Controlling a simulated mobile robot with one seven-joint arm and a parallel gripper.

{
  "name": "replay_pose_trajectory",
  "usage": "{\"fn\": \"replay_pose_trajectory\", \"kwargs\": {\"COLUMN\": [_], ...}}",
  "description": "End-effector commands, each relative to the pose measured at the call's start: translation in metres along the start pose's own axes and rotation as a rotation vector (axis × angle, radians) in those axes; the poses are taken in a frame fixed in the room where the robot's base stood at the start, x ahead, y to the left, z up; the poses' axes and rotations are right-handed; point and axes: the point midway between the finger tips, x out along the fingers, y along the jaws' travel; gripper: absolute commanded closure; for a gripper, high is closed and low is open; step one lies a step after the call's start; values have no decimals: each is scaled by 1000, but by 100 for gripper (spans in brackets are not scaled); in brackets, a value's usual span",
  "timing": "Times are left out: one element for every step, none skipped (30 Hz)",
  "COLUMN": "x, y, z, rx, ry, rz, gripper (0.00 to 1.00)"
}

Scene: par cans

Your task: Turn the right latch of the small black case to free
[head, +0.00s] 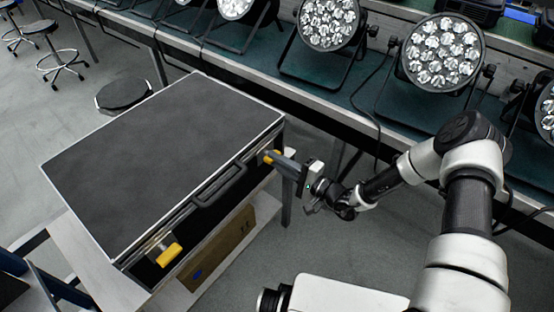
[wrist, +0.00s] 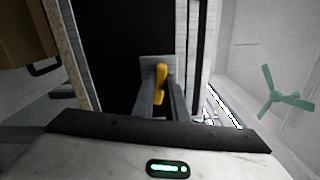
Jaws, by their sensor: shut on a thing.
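The black case (head: 165,150) with silver edges lies closed on a light stand, its latch side facing me. Its right latch, a yellow tab, (head: 269,157) is at the far right end of the front face in the head view. My gripper (head: 277,160) is at this latch, its fingers partly covering it. In the wrist view the yellow right latch (wrist: 161,80) stands between my two fingers (wrist: 162,95), which are closed on it. The other yellow latch (head: 169,254) is near the left end of the front, and a black handle (head: 221,186) lies between the two.
A cardboard box (head: 216,248) sits below the case on the stand. A long bench (head: 275,75) with several par cans (head: 443,52) runs behind. A stool (head: 123,95) stands beyond the case.

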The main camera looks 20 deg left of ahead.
Motion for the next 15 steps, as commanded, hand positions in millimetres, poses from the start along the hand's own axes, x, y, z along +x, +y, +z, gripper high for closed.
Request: {"fn": "replay_pose_trajectory", "kwargs": {"x": [0,0,0,0,0,0,0,0,0,0,0,0,0,0,0], "y": [1,1,1,1,1,1,1,1,1,1,2,2,2,2,2], "z": [0,0,0,0,0,0,0,0,0,0,0,0,0,0,0], "rx": [-31,-49,-73,-89,-104,-123,-135,-146,-160,-168,-176,-186,-191,-195,-201], "ry": [-1,-1,-1,0,0,0,0,0,0,0,0,0,0,0,0], "rz": [1,1,1,1,1,0,0,0,0,0,0,0,0,0,0], "gripper": [100,100,100,100,100,100,100,100,100,100,100,100,100,100,100]}}
